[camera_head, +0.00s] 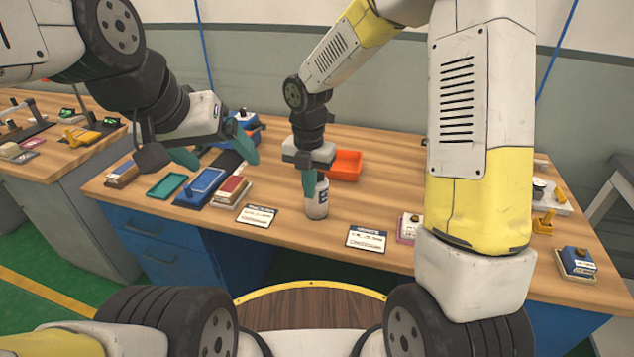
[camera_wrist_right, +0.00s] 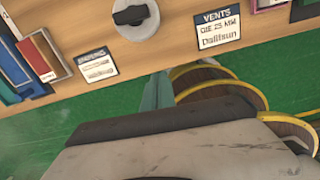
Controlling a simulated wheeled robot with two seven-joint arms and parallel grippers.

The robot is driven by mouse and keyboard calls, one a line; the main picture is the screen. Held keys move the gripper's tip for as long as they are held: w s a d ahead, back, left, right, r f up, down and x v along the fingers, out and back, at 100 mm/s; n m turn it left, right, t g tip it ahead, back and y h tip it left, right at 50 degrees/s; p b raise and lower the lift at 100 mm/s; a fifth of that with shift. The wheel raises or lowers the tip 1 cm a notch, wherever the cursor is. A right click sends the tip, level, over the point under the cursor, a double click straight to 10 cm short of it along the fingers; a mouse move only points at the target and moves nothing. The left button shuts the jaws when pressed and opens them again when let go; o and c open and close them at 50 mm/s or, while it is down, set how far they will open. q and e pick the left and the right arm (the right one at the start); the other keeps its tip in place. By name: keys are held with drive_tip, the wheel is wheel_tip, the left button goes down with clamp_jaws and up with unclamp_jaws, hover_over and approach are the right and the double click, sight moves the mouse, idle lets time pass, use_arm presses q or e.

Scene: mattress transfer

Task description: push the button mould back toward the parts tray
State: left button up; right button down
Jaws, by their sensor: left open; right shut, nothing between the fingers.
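My left gripper (camera_head: 215,152) is open and empty over the table's left part.
Printed cards lie left (camera_head: 257,215) and right (camera_head: 366,239) of the mould. A teal tray (camera_head: 166,186), a blue tray (camera_head: 201,187) and a red-brown block (camera_head: 231,191) stand at the left. A blue block (camera_head: 577,262) sits far right. The wood between mould and orange tray looks clear.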

sight(317, 197)
drive_tip(key=shift+n, duration=0.5)
drive_tip(key=f, duration=1.1)
drive_tip(key=shift+w+a, duration=0.2)
drive_tip(key=shift+w, duration=0.05)
drive_tip(key=shift+w+d, duration=0.2)
drive_tip(key=shift+w, duration=0.45)
drive_tip(key=shift+w+d, duration=0.15)
drive_tip(key=shift+w, duration=0.45)
drive_tip(key=shift+w+d, duration=0.2)
drive_tip(key=shift+w, duration=0.5)
